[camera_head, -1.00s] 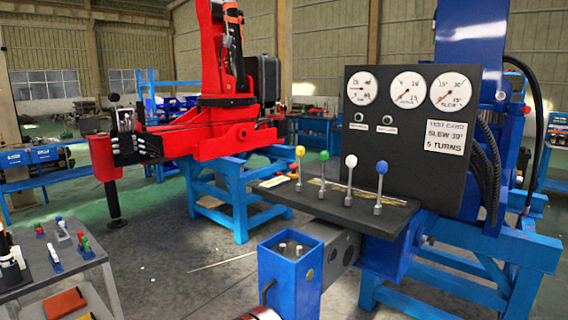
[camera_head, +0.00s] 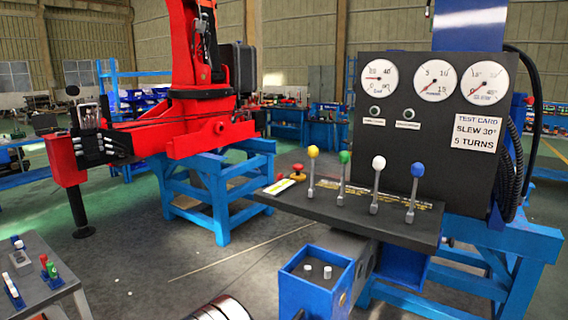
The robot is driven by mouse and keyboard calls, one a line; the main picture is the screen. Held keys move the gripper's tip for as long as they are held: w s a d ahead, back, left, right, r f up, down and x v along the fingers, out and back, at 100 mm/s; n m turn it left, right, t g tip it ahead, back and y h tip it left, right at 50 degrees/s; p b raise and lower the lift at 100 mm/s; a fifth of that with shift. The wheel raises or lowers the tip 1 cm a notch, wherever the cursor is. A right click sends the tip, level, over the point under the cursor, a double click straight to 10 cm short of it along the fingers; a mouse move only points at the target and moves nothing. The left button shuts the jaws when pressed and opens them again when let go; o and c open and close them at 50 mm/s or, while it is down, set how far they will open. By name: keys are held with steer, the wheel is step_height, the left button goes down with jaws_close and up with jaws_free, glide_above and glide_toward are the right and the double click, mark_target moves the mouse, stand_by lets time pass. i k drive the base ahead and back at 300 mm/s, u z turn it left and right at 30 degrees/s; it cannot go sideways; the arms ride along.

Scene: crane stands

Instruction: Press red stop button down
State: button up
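A small red stop button (camera_head: 297,167) on a yellow base sits at the left end of the dark lever shelf (camera_head: 345,214), beside the yellow-knobbed lever. It stands upright, and its fine detail is too small to tell. A white label (camera_head: 278,186) lies on the shelf just in front of it. My gripper is not in view, and nothing is seen touching the button.
Levers with yellow (camera_head: 313,151), green, white and blue knobs stand along the shelf before the gauge panel (camera_head: 430,130). A blue open-topped box (camera_head: 312,291) stands below. A red crane (camera_head: 190,141) on a blue stand is behind left; a grey tool table (camera_head: 50,285) is lower left.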

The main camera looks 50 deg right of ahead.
mark_target(297, 167)
steer(key=i, duration=2.1)
steer(key=z, duration=1.6)
steer(key=i, duration=0.95)
